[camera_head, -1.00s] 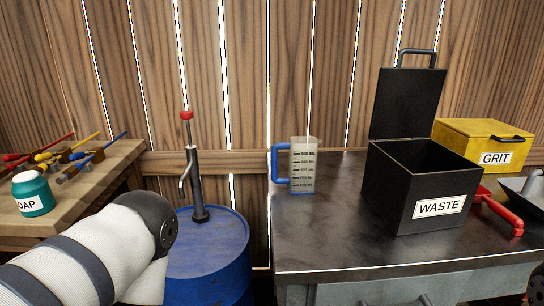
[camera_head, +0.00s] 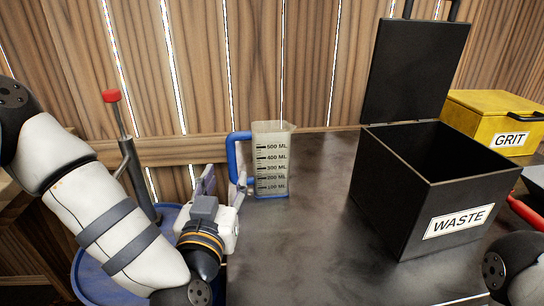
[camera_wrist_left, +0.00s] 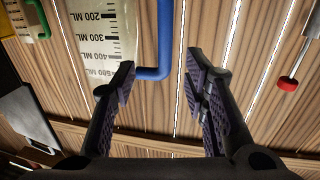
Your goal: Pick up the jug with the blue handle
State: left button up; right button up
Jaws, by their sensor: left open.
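The clear measuring jug (camera_head: 272,155) with ML markings stands upright at the back left of the dark bench. Its blue handle (camera_head: 233,158) is on its left side. My left gripper (camera_head: 224,186) is open, just left of and low by the handle. In the left wrist view, upside down, the jug (camera_wrist_left: 103,28) is at the upper left. Its blue handle (camera_wrist_left: 163,45) appears between the two open fingers of my left gripper (camera_wrist_left: 160,72), with no clear contact. The gripper partly overlaps the handle's lower end in the head view. My right gripper is out of view.
The open black WASTE box (camera_head: 400,190) stands right of the jug, with the yellow GRIT box (camera_head: 497,115) behind it. A blue drum (camera_head: 95,285) with a red-topped pump (camera_head: 112,97) is at the left. The bench (camera_head: 310,240) in front of the jug is clear.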

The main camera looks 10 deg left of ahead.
aim_at(230, 158)
pick_arm(q)
jog(key=w, duration=0.3)
jog(key=w+a, duration=0.1)
jog(key=w, duration=0.4)
jog(key=shift+w+a+b, duration=0.3)
jog(key=shift+w, duration=0.1)
jog(key=shift+w+r, duration=0.1)
jog(key=shift+w, duration=0.35)
grip_shut()
